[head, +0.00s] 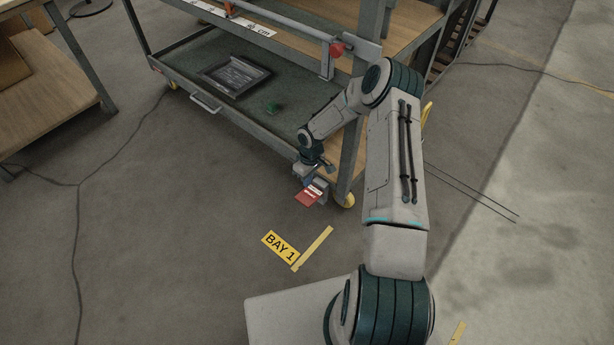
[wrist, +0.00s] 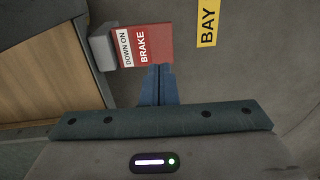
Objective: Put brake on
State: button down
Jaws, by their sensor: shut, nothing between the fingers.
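The brake pedal (head: 308,197) is a red plate on a grey block at the near right corner of the cart, low by a yellow caster. In the wrist view the brake pedal (wrist: 155,43) shows the words "DOWN ON BRAKE". My gripper (head: 311,182) is directly over or beside the pedal. In the wrist view my gripper (wrist: 158,70) has its blue fingers shut together and empty, with their tips at the pedal's lower edge. I cannot tell whether the tips touch the pedal. The pedal looks roughly level; its exact tilt is unclear.
A yellow caster (head: 344,200) stands beside the pedal. A yellow "BAY 1" label (head: 280,247) marks the floor in front.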

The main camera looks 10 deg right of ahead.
aim_at(305, 199)
jog(key=f+b, duration=0.1)
jog(key=f, duration=0.4)
jog(key=f+b, duration=0.1)
jog(key=f, duration=0.2)
jog(key=shift+s+a+b, duration=0.2)
jog(key=shift+a+b, duration=0.1)
jog(key=shift+a, duration=0.1)
